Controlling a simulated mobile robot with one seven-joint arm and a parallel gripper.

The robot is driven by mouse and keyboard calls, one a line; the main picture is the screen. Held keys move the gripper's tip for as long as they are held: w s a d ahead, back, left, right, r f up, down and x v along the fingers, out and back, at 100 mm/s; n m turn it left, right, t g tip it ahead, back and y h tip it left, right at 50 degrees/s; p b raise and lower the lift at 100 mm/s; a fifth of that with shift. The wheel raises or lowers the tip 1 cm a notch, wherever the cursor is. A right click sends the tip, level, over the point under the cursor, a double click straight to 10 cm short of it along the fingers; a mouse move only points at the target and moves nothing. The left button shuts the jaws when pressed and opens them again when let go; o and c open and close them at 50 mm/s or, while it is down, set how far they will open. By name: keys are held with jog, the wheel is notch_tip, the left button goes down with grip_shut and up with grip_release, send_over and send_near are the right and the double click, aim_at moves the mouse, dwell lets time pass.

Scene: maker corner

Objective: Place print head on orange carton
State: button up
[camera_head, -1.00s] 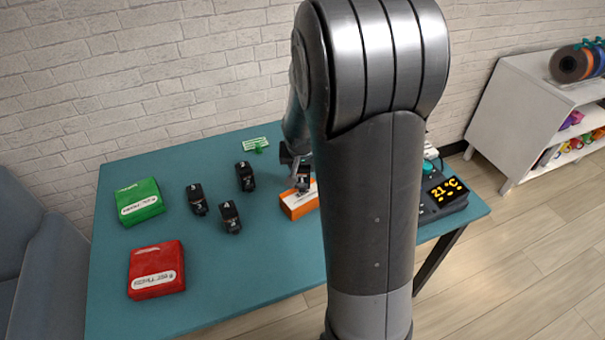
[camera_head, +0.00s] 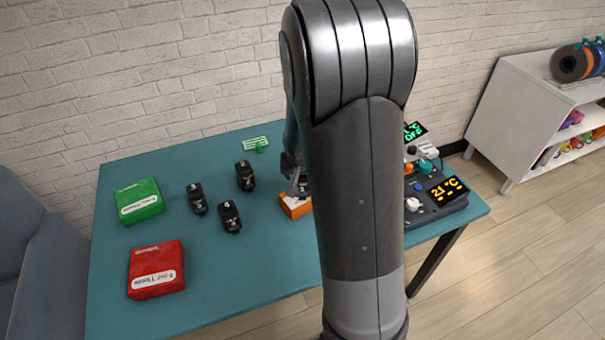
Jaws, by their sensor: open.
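The orange carton (camera_head: 294,207) lies on the teal table, its right part hidden behind my arm. My gripper (camera_head: 298,187) is right over the carton's top, small and partly covered by my arm, with its jaws open. I cannot tell whether a print head sits between the fingers or on the carton. Three black print heads with white numbers stand on the table left of the carton: one at the back (camera_head: 245,176), one at the left (camera_head: 197,199) and one nearer the front (camera_head: 230,217).
A green box (camera_head: 139,201) and a red box (camera_head: 156,270) lie at the table's left. A small green stand with a card (camera_head: 256,144) is at the back. The front middle is clear.

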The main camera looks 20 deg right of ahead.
jog(key=v, duration=1.1)
jog(key=s+a+r+n+y, duration=0.1)
jog(key=s+a+r+n, duration=0.1)
jog(key=s+r, duration=0.4)
jog(key=s+a+r+n+t, duration=0.1)
jog(key=s+a+r, duration=0.4)
jog(key=s, duration=0.9)
jog(key=shift+s+a+r+n+y, duration=0.3)
jog(key=shift+r+n+y, duration=0.1)
jog(key=shift+r+n, duration=0.4)
